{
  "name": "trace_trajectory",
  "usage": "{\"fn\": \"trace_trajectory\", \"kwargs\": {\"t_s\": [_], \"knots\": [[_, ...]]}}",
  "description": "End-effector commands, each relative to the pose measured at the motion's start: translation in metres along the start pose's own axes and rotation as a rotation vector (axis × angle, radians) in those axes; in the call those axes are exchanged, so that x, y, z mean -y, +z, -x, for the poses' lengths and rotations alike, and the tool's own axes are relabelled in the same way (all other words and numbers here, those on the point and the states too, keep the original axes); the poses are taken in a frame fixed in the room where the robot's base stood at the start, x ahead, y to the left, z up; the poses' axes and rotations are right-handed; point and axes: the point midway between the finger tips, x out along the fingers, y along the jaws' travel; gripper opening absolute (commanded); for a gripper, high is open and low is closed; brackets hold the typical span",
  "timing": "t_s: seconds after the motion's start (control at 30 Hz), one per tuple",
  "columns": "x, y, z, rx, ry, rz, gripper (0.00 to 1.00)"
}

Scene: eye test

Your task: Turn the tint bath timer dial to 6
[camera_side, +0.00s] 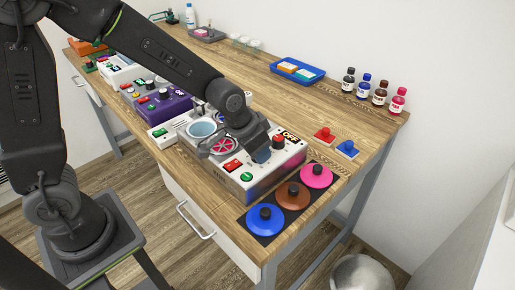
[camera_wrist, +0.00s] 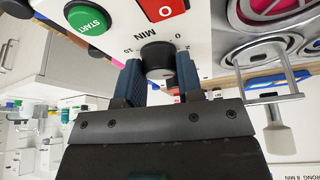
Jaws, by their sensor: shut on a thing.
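The timer dial (camera_wrist: 158,58) is a dark round knob on a white panel in the wrist view. Around it are "MIN" and the numbers 0, 2 and 10; the rest of the scale is hidden, and I cannot tell where the dial points. My gripper (camera_wrist: 160,72) is shut on the dial, one blue fingertip on each side. In the side view my gripper (camera_side: 262,154) is over the front of the white tint bath (camera_side: 262,186), and its fingers hide the dial.
The green START button (camera_wrist: 86,18) and red switch (camera_wrist: 160,8) are close beside the dial. A metal wire handle (camera_wrist: 268,72) stands by the wells. Blue (camera_side: 265,221), brown (camera_side: 292,195) and pink (camera_side: 316,175) knobbed discs lie right of the bath.

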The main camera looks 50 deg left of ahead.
Motion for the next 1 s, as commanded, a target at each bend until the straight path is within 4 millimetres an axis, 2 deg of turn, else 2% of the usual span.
{"fn": "trace_trajectory", "kwargs": {"t_s": [1.0], "knots": [[0.0036, -0.002, -0.0004, 0.001, 0.347, -0.84, 0.1]]}}
